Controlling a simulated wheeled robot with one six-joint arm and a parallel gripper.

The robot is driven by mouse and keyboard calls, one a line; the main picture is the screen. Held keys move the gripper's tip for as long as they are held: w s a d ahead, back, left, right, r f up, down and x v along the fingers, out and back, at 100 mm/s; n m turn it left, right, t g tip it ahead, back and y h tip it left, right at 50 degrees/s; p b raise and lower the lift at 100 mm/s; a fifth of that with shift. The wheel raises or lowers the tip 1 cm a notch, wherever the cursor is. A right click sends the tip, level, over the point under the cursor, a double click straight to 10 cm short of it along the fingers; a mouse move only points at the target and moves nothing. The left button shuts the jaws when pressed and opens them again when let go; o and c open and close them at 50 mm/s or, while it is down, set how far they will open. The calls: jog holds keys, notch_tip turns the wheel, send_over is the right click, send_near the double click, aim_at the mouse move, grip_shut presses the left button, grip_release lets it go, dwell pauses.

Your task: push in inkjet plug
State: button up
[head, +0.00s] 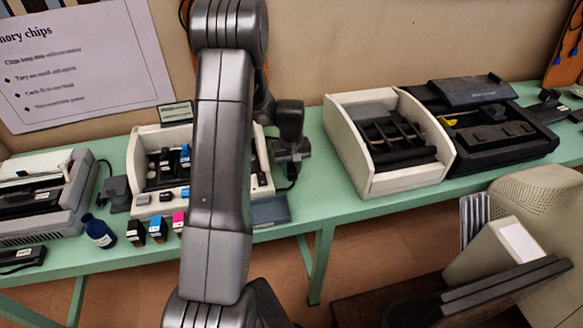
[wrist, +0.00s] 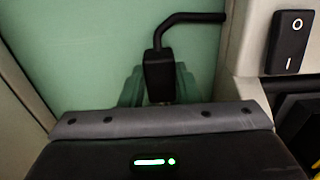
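The inkjet printer (head: 143,160) is a cream open-topped machine on the green table, partly hidden behind my arm. In the wrist view, a black plug (wrist: 158,75) stands upright with a thick black cable bending off to the right. A green block-like piece (wrist: 131,88) shows behind and beside it, and the plug's lower end is hidden by my gripper. I cannot tell how deep the plug sits. My gripper (head: 291,150) is at the printer's right side. Its grey and black body (wrist: 160,125) fills the bottom of the wrist view, just in front of the plug; its fingertips cannot be made out.
A cream casing with a black rocker switch (wrist: 290,42) is right of the plug. Ink bottles and cartridges (head: 157,229) stand along the table's front edge. Another cream open machine (head: 355,160) is farther right, with bare green table (head: 318,190) between.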

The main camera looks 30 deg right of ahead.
grip_shut()
jog(key=shift+w+d+b, duration=0.2)
jog(key=shift+w+d, duration=0.05)
jog(key=shift+w, duration=0.45)
jog(key=shift+w+d+b, duration=0.2)
jog(key=shift+w+d, duration=0.05)
jog(key=shift+w, duration=0.45)
jog(key=shift+w+r, duration=0.1)
jog(key=shift+w, duration=0.15)
jog(key=o, duration=1)
grip_release()
jog(key=shift+w+d, duration=0.1)
notch_tip(320, 180, up, 14)
jog(key=shift+f+b, duration=0.15)
jog(key=shift+b, duration=0.65)
